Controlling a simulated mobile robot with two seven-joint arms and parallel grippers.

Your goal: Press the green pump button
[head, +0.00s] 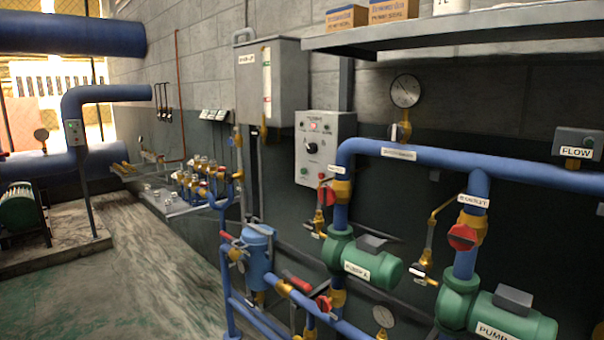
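A light grey control panel (330,146) is mounted on the wall near the middle of the head view. It has a dark round knob (311,148), a small lit red display or lamp above it, and small buttons low on its face. A small greenish spot shows at the lower left of the panel face, but it is too small to tell whether it is the green pump button. A red part shows at the panel's lower right. Neither of my grippers is in view.
Blue pipes with red-handled valves (463,237) and green pumps (365,262) stand in front of the wall below and right of the panel. A grey tank (285,80) hangs left of it, and a shelf (450,30) juts out above. Open floor (150,290) lies at the left.

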